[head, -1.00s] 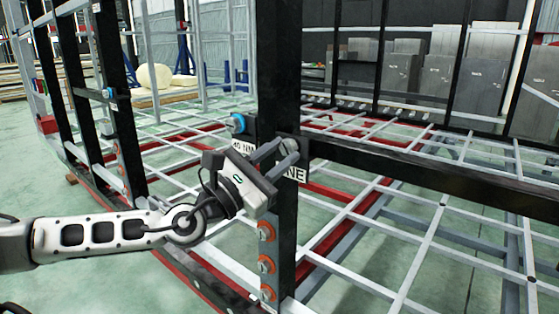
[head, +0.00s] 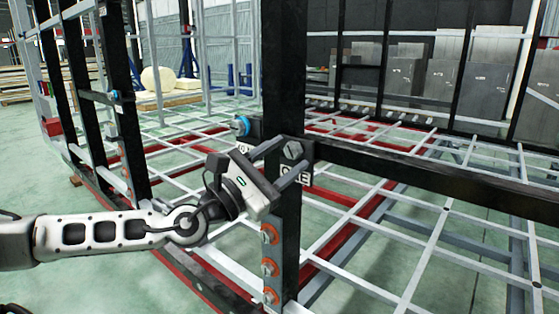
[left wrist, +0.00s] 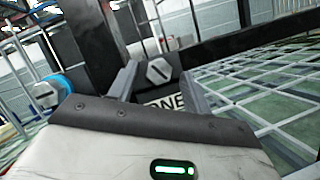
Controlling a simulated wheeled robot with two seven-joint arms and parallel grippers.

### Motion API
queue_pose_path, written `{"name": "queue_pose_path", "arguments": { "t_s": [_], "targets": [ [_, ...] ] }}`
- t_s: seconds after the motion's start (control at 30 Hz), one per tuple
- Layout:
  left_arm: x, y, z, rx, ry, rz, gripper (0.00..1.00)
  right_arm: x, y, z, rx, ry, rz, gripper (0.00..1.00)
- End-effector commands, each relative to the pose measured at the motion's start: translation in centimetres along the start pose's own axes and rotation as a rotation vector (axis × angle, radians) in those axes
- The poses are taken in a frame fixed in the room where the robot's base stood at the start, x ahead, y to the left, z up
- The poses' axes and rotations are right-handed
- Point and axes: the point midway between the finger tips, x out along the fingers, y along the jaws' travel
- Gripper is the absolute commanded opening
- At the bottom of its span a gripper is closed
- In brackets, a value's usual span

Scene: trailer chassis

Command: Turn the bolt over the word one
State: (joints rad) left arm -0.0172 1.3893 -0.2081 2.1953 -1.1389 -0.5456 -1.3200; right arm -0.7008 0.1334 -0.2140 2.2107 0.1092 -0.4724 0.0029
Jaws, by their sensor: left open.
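The grey hex bolt (head: 293,149) with a slot line sits on a dark plate on the black upright post, above the white label reading ONE (head: 296,176). In the left wrist view the bolt (left wrist: 158,71) shows between the two fingers, with the label (left wrist: 167,103) below it, partly covered. My left gripper (head: 281,160) is open, its fingers on either side of the bolt and close to it. I cannot tell whether they touch it. A second bolt with a blue collar (head: 240,125) is to the left, its label mostly hidden by the gripper. My right gripper is not in view.
The black post (head: 284,70) and black horizontal rail (head: 420,172) border the work spot. Several orange-ringed bolts (head: 269,268) run down the post below. The grey and red chassis grid lies behind. Green floor is open at the lower left.

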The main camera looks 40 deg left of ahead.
Motion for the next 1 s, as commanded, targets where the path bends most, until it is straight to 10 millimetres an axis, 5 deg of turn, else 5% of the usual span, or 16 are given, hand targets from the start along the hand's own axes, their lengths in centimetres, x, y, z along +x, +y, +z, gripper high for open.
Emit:
{"name": "queue_pose_path", "arguments": {
  "t_s": [0.5,1.0],
  "targets": [
    [-2.8,0.2,0.4,0.002,0.007,-0.008,0.49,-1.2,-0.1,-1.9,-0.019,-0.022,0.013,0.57],
    [-13.4,0.1,0.1,0.0,0.004,-0.004,0.49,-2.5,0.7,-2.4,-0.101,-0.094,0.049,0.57]
  ]
}}
